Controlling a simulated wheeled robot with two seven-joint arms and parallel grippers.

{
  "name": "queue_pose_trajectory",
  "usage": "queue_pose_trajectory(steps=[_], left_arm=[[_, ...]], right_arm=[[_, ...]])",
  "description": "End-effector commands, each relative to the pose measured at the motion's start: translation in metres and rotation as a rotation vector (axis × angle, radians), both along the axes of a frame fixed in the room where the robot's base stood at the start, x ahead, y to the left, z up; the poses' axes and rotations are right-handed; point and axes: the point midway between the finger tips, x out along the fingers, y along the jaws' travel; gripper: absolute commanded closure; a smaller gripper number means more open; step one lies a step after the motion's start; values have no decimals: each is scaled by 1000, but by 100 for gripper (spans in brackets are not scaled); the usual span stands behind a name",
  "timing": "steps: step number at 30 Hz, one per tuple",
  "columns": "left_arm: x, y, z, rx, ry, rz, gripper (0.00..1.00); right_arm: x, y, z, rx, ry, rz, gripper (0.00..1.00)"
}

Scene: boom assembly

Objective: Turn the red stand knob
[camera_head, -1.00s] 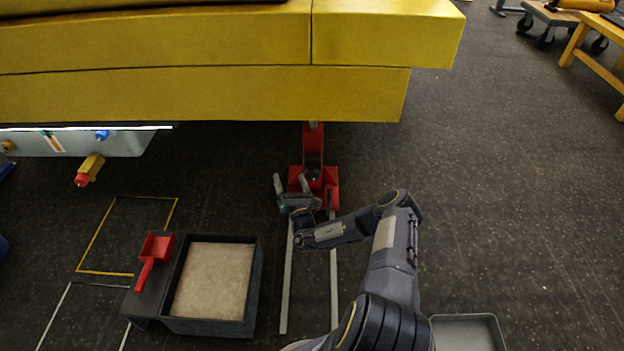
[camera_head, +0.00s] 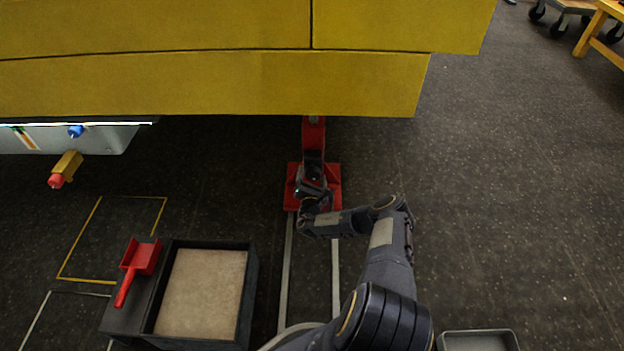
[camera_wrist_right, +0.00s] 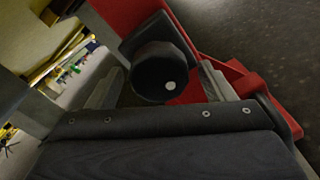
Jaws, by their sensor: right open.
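The red stand (camera_head: 313,140) rises from a red base on the floor to the underside of the yellow boom. Its knob is round and black with a white dot, and it shows large in the right wrist view (camera_wrist_right: 160,73). In the head view the knob area is dark and partly covered by my right gripper (camera_head: 313,188). In the right wrist view my right gripper (camera_wrist_right: 162,88) is open, with one finger on either side of the knob. I cannot tell whether either finger touches it. My left gripper is not in view.
The yellow boom (camera_head: 210,85) spans overhead, close above the stand. A black box with a tan surface (camera_head: 200,295) and a red scoop (camera_head: 138,262) stand at the lower left. A grey tray (camera_head: 478,341) lies at the lower right.

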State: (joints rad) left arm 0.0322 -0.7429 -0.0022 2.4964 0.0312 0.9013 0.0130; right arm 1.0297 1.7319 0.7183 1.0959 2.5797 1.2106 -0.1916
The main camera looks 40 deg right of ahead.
Motion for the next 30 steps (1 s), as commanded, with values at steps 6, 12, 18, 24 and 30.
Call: queue_pose_trajectory(steps=[6, 12, 18, 24, 30], left_arm=[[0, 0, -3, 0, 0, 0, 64], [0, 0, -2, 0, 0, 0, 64], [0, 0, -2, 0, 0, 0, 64], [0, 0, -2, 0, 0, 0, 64], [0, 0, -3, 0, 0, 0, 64]], right_arm=[[5, -4, 1, 1, 0, 1, 24], [5, -3, 1, 1, 0, 1, 34], [4, -3, 1, 1, 0, 1, 60], [4, -3, 1, 4, -2, 1, 69], [4, -3, 0, 36, -30, 1, 69]])
